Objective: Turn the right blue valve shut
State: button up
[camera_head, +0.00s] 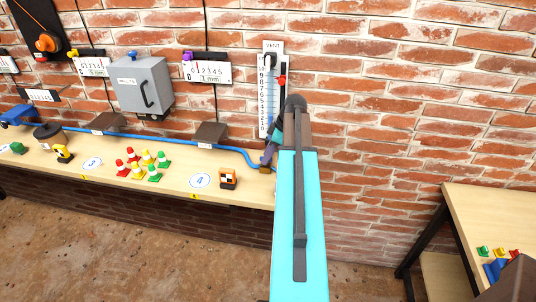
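A blue hose (170,138) runs along the back of the wooden bench (120,183) and ends behind my arm at the right. A small purple-blue piece (267,155) shows at that right end, just left of my arm; I cannot tell if it is the right blue valve or part of my gripper. The valve's handle and its angle are not clearly visible. My cyan arm reaches up from the bottom, and its dark wrist bends down toward the hose end. My gripper's fingers are hidden or too small to make out. A blue fitting (17,115) sits at the hose's far left.
A vent gauge (264,104) with a red pointer hangs on the brick wall just behind my wrist. A grey box (143,86) is further left. Another table (490,205) is at the right.

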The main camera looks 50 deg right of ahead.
jog(key=shift+c, duration=0.5)
grip_shut()
jog(key=shift+m+b, duration=0.4)
jog(key=shift+m, duration=0.1)
jog(key=shift+s+a+f+m+h+b, duration=0.1)
jog(key=shift+m+h+b, duration=0.3)
jog(key=shift+m, duration=0.2)
jog(key=m, duration=0.2)
jog(key=m+h+b, duration=0.1)
jog(key=shift+a+m+t, duration=0.2)
jog(key=shift+m+t, duration=0.2)
jog(key=m+h, duration=0.1)
jog(key=m, duration=0.2)
jog(key=m+h+b, duration=0.1)
jog(key=m, duration=0.1)
jog(key=shift+a+m+g+h, duration=0.1)
jog(key=shift+m+g+h, duration=0.2)
jog(key=shift+m, duration=0.1)
jog(key=m, duration=0.2)
jog(key=m+g+h, duration=0.1)
jog(key=m, duration=0.3)
jog(key=shift+w+a+h, duration=0.1)
jog(key=shift+w+h, duration=0.15)
jog(key=shift+h, duration=0.15)
jog(key=shift+g, duration=0.3)
